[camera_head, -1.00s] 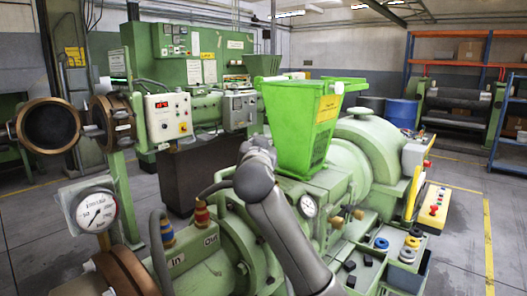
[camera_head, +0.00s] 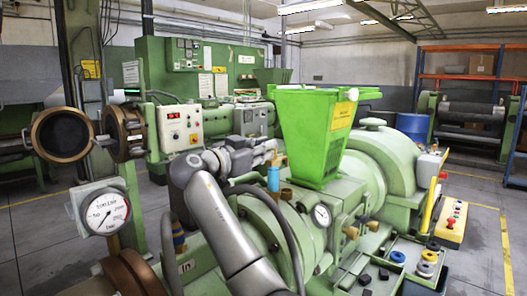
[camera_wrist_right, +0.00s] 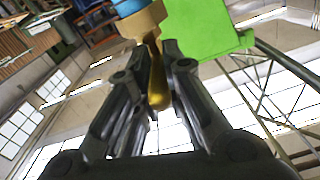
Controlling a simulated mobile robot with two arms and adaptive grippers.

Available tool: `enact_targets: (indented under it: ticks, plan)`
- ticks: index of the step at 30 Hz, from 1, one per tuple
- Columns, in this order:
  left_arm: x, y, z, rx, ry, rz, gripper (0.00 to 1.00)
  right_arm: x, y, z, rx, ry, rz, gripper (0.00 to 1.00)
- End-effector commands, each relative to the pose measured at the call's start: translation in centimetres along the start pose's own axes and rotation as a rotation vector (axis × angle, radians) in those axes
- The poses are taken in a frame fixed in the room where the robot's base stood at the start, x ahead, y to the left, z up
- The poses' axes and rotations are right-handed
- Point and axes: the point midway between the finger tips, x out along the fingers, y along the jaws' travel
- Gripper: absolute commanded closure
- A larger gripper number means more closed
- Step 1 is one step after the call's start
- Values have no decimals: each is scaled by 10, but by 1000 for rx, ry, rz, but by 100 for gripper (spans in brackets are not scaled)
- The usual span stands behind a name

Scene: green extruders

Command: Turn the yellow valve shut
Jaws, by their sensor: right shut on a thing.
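The yellow valve handle (camera_wrist_right: 157,85) is a brass-coloured lever in the right wrist view, hanging from a brass body (camera_wrist_right: 146,22) with a blue part (camera_wrist_right: 128,6) above it. My right gripper (camera_wrist_right: 162,50) is shut on this handle, one dark finger on each side. In the head view my right gripper (camera_head: 268,155) reaches over the green machine, just left of the hopper, above a blue fitting (camera_head: 273,179). The handle itself is too small or covered to make out there. My left gripper is not in view.
The green hopper (camera_head: 312,135) stands close to the right of my gripper. A pressure gauge (camera_head: 108,212) and a hose fitting (camera_head: 179,237) are at the left. A control box (camera_head: 180,127) stands behind. A yellow button box (camera_head: 451,223) and open floor lie at the right.

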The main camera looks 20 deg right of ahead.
Motion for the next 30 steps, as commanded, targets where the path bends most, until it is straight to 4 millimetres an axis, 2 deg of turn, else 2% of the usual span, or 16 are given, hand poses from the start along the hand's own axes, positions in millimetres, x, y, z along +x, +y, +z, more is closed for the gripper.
enact_targets:
  ticks: [1, 19, 20, 24, 30]
  plan:
    - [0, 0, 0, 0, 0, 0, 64, 0, 0, 6, -6, -10, 13, 100]
    - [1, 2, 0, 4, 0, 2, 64, 1, 1, 6, -5, -6, 39, 100]
    - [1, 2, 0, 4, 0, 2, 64, 1, 1, 6, -5, -6, 40, 86]
    - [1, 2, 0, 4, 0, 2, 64, 1, 1, 6, -5, -5, 40, 69]
    - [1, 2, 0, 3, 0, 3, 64, 1, 1, 6, -5, -4, 39, 64]
